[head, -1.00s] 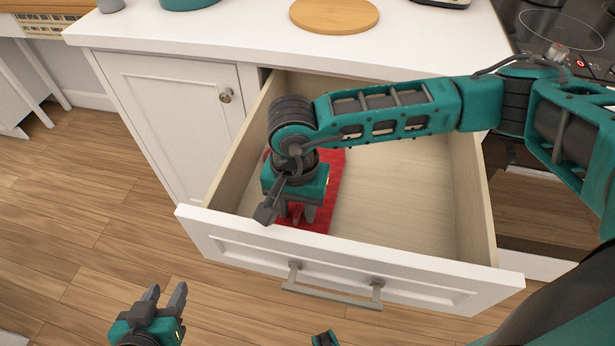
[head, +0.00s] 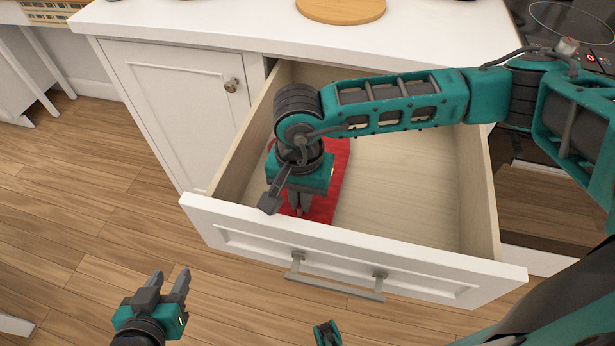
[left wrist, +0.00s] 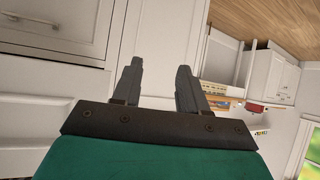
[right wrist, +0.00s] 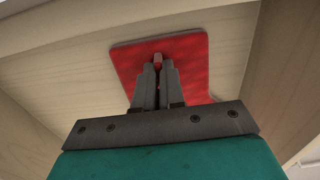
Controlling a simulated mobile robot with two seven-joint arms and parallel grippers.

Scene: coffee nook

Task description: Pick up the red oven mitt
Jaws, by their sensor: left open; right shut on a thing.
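The red oven mitt (head: 331,182) lies flat in the left part of the open drawer (head: 410,205), partly hidden by my right arm and gripper. My right gripper (head: 300,208) points down into the drawer with its fingers at the mitt. In the right wrist view the mitt (right wrist: 190,70) lies on the drawer's bottom, and the right fingers (right wrist: 158,75) are closed together on a small pinched red bit of it. My left gripper (head: 168,280) is open and empty, outside the drawer over the floor. Its spread fingers also show in the left wrist view (left wrist: 158,85).
The drawer's front panel with its grey handle (head: 335,283) stands between my left gripper and the mitt. The drawer's right part is bare. A white counter with a round wooden board (head: 341,8) is above, and a cooktop (head: 570,25) is at the right.

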